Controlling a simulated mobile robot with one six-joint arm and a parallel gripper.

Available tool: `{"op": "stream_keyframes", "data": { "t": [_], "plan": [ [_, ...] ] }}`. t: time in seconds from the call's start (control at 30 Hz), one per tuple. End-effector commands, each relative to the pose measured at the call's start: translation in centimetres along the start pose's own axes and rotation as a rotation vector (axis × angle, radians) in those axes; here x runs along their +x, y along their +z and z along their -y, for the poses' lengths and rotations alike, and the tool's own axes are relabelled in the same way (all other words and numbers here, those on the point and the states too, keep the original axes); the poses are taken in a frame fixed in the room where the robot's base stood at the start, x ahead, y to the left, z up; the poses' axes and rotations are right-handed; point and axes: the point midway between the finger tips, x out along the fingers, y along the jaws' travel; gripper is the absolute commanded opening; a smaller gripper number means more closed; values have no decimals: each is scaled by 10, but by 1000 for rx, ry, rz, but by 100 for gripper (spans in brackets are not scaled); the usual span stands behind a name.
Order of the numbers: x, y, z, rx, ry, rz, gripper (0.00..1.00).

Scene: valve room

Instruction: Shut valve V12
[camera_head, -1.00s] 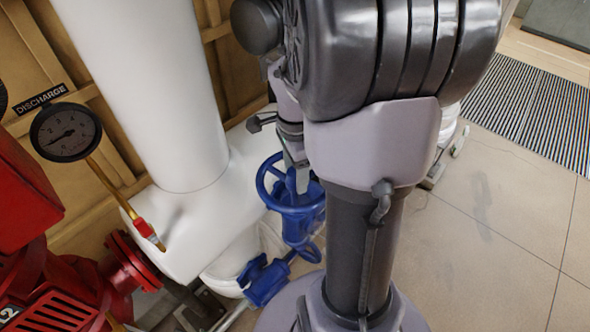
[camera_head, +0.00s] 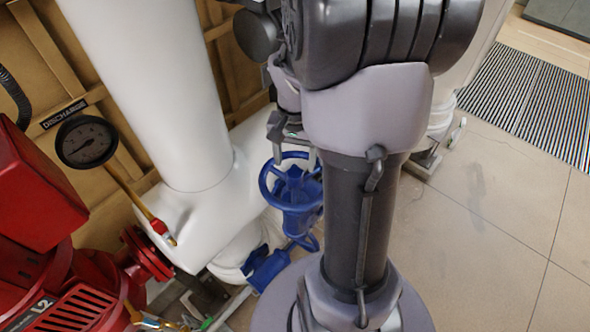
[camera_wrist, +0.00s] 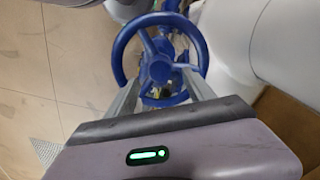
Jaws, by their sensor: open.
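A blue handwheel valve (camera_head: 292,188) stands beside the white pipe, left of my arm's column. No V12 tag is readable on it. My gripper (camera_head: 294,156) is above the wheel, with its two fingers spread and pointing down. In the wrist view, the blue wheel (camera_wrist: 158,68) shows its round rim, spokes and hub. My open gripper (camera_wrist: 160,100) has one finger on each side of the wheel's near part, with nothing clamped between them. I cannot tell whether the fingertips touch the rim. My arm hides part of the valve's right side in the head view.
A thick white pipe (camera_head: 150,90) rises close to the wheel's left. A gauge (camera_head: 86,141) under a DISCHARGE sign and a red machine (camera_head: 45,200) are farther left. A smaller blue fitting (camera_head: 266,268) lies below the wheel. The tiled floor (camera_head: 490,230) at right is clear.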

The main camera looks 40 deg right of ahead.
Motion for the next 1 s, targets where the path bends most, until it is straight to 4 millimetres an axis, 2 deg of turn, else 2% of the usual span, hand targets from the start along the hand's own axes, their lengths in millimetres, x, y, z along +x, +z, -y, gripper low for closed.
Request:
{"op": "stream_keyframes", "data": {
  "t": [0.1, 0.33, 0.63, 1.0],
  "plan": [
    [-5, 0, 0, -288, 1, 2, 62],
    [-2, 0, 0, -577, 0, 1, 62],
    [3, 0, 0, -585, 0, 0, 62],
    [45, 0, 0, -583, 0, 1, 62]
  ]
}}
